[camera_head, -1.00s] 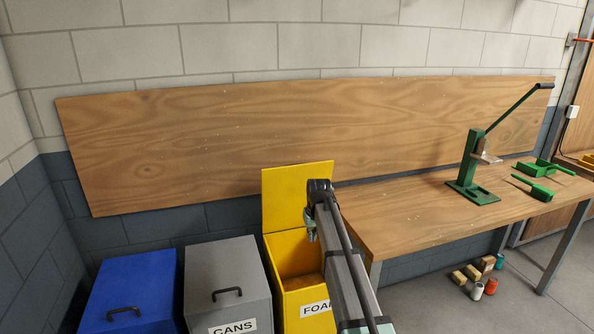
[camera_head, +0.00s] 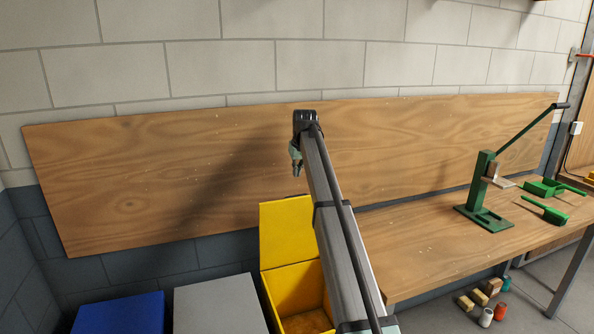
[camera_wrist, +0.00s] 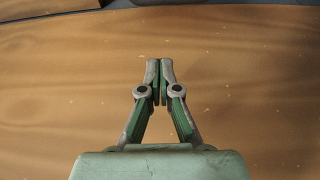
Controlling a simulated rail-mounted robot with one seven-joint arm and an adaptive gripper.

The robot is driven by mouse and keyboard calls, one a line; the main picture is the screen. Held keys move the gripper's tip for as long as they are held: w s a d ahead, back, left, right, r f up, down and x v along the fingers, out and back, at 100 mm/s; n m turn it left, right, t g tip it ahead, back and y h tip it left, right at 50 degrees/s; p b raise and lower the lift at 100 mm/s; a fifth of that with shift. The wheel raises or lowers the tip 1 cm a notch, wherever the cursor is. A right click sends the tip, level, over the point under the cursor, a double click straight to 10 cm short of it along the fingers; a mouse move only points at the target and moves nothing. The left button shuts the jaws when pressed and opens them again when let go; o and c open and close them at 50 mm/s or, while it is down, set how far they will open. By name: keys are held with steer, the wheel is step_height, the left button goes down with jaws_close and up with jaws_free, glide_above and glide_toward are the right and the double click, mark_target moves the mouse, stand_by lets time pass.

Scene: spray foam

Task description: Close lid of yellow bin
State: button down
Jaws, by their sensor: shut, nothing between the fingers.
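The yellow bin (camera_head: 304,284) stands in the lower middle of the head view, partly hidden by my arm. Its yellow lid (camera_head: 286,231) is open and stands upright at the back, against the wooden board. The bin's inside shows below it. The gripper's fingertips do not show clearly there.
A grey bin (camera_head: 219,306) and a blue bin (camera_head: 119,313) stand left of the yellow bin, both closed. A wooden workbench (camera_head: 430,247) is at the right, with a green lever press (camera_head: 485,195) and a green dustpan (camera_head: 543,187). A wooden board (camera_head: 170,170) covers the wall behind.

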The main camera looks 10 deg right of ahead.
step_height(320, 180, down, 7)
steer(key=s+p, duration=0.1)
steer(key=p, duration=0.2)
steer(key=shift+s, duration=0.15)
steer(key=shift+d+f, duration=0.1)
